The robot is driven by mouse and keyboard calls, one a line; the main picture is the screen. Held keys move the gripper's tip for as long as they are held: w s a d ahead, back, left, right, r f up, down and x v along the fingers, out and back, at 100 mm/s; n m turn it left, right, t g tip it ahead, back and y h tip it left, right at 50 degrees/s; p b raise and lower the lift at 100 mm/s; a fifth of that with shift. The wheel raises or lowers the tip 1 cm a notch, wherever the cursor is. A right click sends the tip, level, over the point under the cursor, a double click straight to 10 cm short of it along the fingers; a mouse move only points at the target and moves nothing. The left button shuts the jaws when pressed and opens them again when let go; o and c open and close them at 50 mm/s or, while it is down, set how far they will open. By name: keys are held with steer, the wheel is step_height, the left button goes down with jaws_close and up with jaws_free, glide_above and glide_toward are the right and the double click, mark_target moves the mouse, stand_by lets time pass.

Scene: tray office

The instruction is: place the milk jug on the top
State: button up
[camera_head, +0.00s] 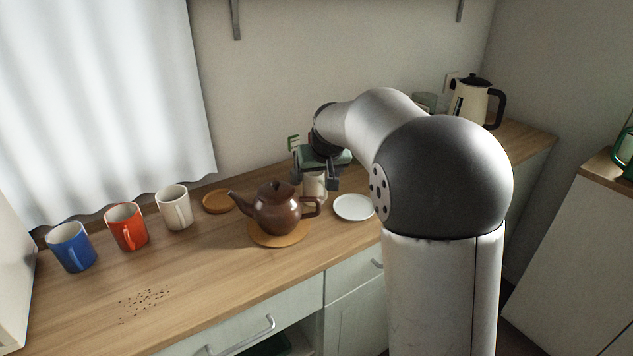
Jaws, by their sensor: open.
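A small off-white vessel (314,186), which looks like the milk jug, stands on the wooden counter just behind the brown teapot (275,210). My gripper (315,178) points down over it, one finger at its left and one at its right. The jaws are open; whether a finger touches the vessel I cannot tell. The gripper hides the vessel's upper part, and the teapot's handle is close to its lower part. Which surface is "the top" is not clear from this view.
The teapot sits on a round orange-brown mat (278,239). A white saucer (353,207) and a brown coaster (218,202) lie nearby. Blue (71,247), red (127,227) and white (174,208) mugs stand left. Dark crumbs (146,302) lie in front. A kettle (472,102) stands back right.

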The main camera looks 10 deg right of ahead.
steer(key=shift+v, duration=1.8)
steer(key=s+f+g, duration=0.2)
steer(key=s+f, duration=0.2)
steer(key=s, duration=0.8)
steer(key=s+f+g, duration=0.2)
steer(key=s+f, duration=0.2)
steer(key=s, duration=0.8)
steer(key=s+f+g, duration=0.2)
steer(key=s+f, duration=0.3)
steer(key=s, duration=0.7)
steer(key=shift+s+d+g, duration=0.2)
steer(key=shift+s+g, duration=0.1)
